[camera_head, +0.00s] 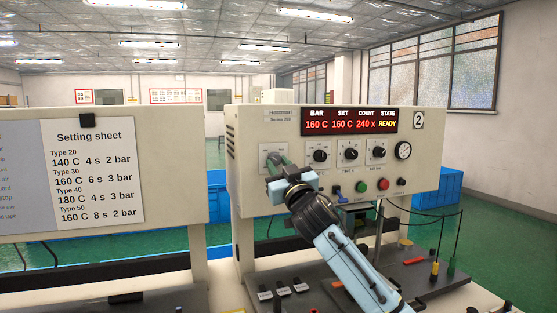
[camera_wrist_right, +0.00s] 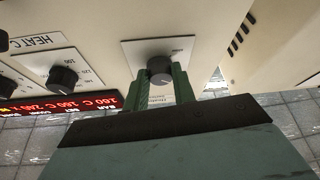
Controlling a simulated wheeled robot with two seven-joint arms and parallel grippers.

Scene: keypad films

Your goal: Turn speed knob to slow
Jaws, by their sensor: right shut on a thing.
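The leftmost knob (camera_wrist_right: 160,69) on the press panel is a dark round knob on a pale plate; its small print is too faint to read, so I cannot confirm the speed name or its setting. My right gripper (camera_head: 279,164) reaches up to this plate in the head view and hides the knob there. In the right wrist view, the two green fingers of this gripper (camera_wrist_right: 160,82) are shut on the knob, one on each side. My left gripper is not in view.
The heat knob (camera_head: 320,156) and two more black controls sit to the right. The red display (camera_head: 349,122) reads READY. Below are a green button (camera_head: 362,186), a red button (camera_head: 383,184) and a blue lever (camera_head: 338,191). A setting sheet (camera_head: 95,220) stands left.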

